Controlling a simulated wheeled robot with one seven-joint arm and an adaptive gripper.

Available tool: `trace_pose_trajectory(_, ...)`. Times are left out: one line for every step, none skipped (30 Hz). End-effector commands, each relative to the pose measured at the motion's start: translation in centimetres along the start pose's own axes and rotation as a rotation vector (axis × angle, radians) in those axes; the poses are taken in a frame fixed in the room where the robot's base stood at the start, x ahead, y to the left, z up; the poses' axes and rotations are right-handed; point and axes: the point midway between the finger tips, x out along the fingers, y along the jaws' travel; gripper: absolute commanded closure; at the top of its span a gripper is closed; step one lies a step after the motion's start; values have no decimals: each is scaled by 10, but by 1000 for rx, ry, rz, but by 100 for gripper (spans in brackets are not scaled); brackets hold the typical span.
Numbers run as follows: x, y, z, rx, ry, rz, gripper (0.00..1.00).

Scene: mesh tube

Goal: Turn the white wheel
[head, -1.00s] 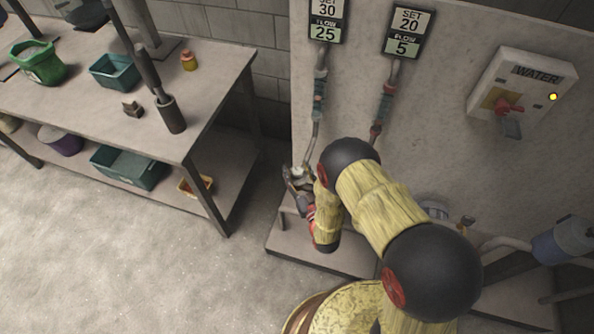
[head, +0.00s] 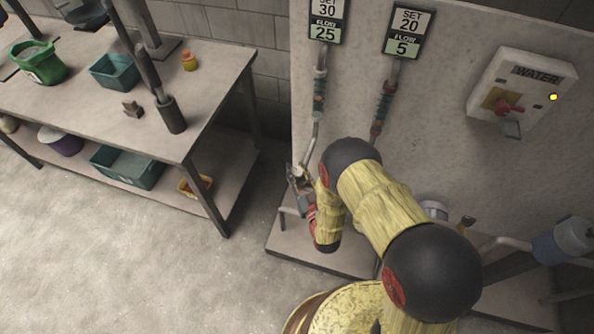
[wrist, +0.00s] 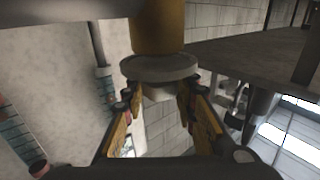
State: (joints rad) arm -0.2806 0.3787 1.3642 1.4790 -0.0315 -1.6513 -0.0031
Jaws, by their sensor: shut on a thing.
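The white wheel (wrist: 158,68) shows in the wrist view as a pale round disc below a brownish-yellow cylinder. My gripper (wrist: 157,92) has one finger on each side of the wheel's lower part and is shut on it. In the head view my gripper (head: 298,178) is at the foot of the left pipe, low in front of the panel. There the wheel is mostly hidden by the gripper. Above it, the left display (head: 325,22) reads SET 30, FLOW 25. The right display (head: 404,32) reads SET 20, FLOW 5.
A workbench (head: 205,105) with bins and tools stands at the left. A WATER box (head: 521,88) with a red switch and a lit yellow lamp is on the panel (head: 450,110). A blue-grey cylinder (head: 566,240) is at the right. Open floor lies at lower left.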

Motion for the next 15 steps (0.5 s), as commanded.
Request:
trace_pose_trajectory(0, 2, 0, 0, 0, -5, 98)
trace_pose_trajectory(0, 2, 0, 0, 0, -13, 98)
trace_pose_trajectory(0, 2, 0, 0, 0, -24, 98)
trace_pose_trajectory(0, 2, 0, 0, 0, -35, 98)
trace_pose_trajectory(0, 3, 0, 0, 0, -46, 98)
trace_pose_trajectory(0, 3, 0, 0, 1, -65, 98)
trace_pose_trajectory(0, 3, 0, 0, 1, -80, 98)
trace_pose_trajectory(0, 3, 0, 0, 1, -97, 98)
trace_pose_trajectory(1, 3, 0, 0, 2, -121, 98)
trace_pose_trajectory(1, 3, 0, 0, 2, -141, 98)
trace_pose_trajectory(1, 3, 0, 0, 1, -160, 98)
trace_pose_trajectory(1, 3, 1, 0, 1, -187, 98)
trace_pose_trajectory(1, 3, 1, 0, 1, -208, 98)
trace_pose_trajectory(1, 3, 1, 0, 2, -229, 98)
trace_pose_trajectory(0, 2, 1, 0, 1, -255, 98)
